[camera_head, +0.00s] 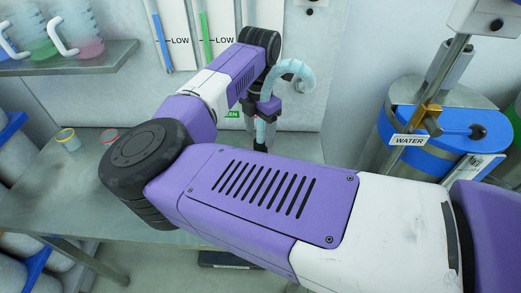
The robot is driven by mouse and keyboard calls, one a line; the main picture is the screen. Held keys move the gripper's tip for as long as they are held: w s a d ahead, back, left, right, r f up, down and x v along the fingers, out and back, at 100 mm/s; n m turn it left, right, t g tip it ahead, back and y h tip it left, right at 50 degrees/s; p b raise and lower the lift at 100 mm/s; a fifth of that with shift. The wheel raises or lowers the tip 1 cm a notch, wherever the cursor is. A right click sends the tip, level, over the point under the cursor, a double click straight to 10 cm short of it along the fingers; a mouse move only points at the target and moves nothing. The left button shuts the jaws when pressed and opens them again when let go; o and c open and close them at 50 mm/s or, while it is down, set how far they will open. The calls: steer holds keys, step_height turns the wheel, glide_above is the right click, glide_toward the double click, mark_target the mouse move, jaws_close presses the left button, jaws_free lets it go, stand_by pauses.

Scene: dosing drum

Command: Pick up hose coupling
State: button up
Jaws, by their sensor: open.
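My gripper (261,121) points down in front of the back wall, partly hidden by my arm. It is open. A pale blue ribbed hose (295,70) arches beside my wrist, on its right. A pale blue length (262,130) with a dark lower end (261,147) shows at the fingers. It looks like the hose coupling, but I cannot tell for sure, nor whether the fingers touch it.
A blue-lidded drum (437,125) labelled WATER stands on the right. Two small cups, yellow-rimmed (69,140) and red-rimmed (109,136), stand on the metal table (40,190) at left. Jugs (85,38) stand on a shelf (95,58) above. Gauge tubes hang on the wall.

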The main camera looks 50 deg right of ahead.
mark_target(261, 141)
steer(key=f, duration=0.1)
steer(key=f+p, duration=0.1)
steer(key=f, duration=0.1)
steer(key=shift+s+a+f, duration=0.15)
steer(key=shift+s+f, duration=0.05)
steer(key=shift+s, duration=0.2)
steer(key=shift+f, duration=0.55)
steer(key=shift+w, duration=0.1)
jaws_close()
